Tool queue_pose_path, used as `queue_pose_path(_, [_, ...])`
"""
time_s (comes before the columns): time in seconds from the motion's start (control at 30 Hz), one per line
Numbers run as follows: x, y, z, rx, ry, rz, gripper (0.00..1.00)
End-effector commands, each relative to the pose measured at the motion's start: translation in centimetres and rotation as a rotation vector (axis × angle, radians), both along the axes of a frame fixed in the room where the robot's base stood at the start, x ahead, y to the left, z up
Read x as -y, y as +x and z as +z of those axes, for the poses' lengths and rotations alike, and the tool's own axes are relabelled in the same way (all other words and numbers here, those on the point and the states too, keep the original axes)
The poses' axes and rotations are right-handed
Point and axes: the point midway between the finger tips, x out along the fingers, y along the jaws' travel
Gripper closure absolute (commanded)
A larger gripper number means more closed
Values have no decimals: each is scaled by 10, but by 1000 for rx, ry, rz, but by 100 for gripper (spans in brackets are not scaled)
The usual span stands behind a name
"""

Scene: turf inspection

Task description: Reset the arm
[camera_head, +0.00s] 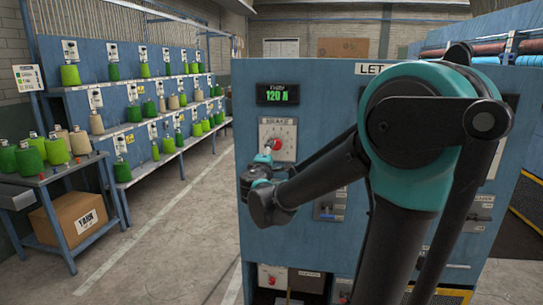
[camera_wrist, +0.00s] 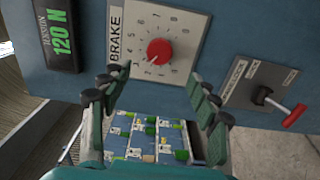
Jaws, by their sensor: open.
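My gripper (camera_head: 266,163) is in front of the blue machine panel (camera_head: 330,235), just below the brake dial. In the wrist view my gripper (camera_wrist: 160,97) is open, its two dark green fingers spread apart with nothing held between them. The red brake knob (camera_wrist: 160,51) sits on its numbered plate beyond the fingertips, and no finger touches it in that view. It also shows in the head view as a red knob (camera_head: 277,143), just above my gripper. My arm is bent and reaches out to the panel.
A display (camera_head: 277,94) reads 120 N. A red-handled lever (camera_wrist: 294,115) sits beside the dial in the wrist view. Shelves of green and beige yarn cones (camera_head: 145,70) stand left. A table (camera_head: 45,180) stands over a yarn box (camera_head: 77,219). The aisle floor (camera_head: 170,245) is clear.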

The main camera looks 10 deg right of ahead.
Motion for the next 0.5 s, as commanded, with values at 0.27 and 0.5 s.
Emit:
queue_pose_path(0.27, [22,-10,-15,-31,69,-46,39])
queue_pose_path(0.5, [107,-80,-107,-205,445,-280,39])
